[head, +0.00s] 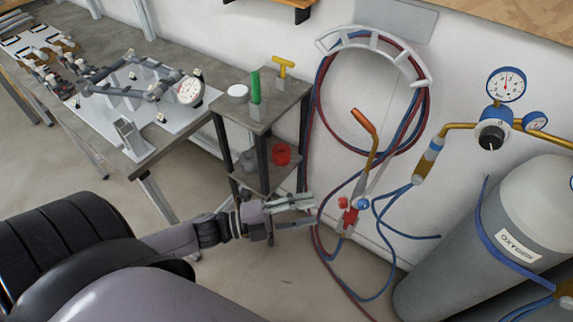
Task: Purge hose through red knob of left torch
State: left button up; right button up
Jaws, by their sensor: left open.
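The torch (363,165) hangs on the wall below the hose rack, with an orange-brown tip end at the top. Its red knob (343,202) and blue knob (363,204) sit low on its body. Red and blue hoses (326,115) loop over the rack and run down to the floor. My left gripper (312,211) is open and empty, its fingers pointing right, a little left of the red knob. I cannot tell whether a fingertip touches the torch or a hose. My right gripper is out of view.
A small shelf stand (283,108) with a green item, a yellow T-handle and a red cup stands left of the torch. A grey oxygen cylinder (470,245) and a regulator (492,135) are at the right. A workbench (120,150) with a frame jig (130,82) is at the left.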

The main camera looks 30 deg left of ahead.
pick_arm(q)
jog(key=v, duration=0.5)
dwell(0.4)
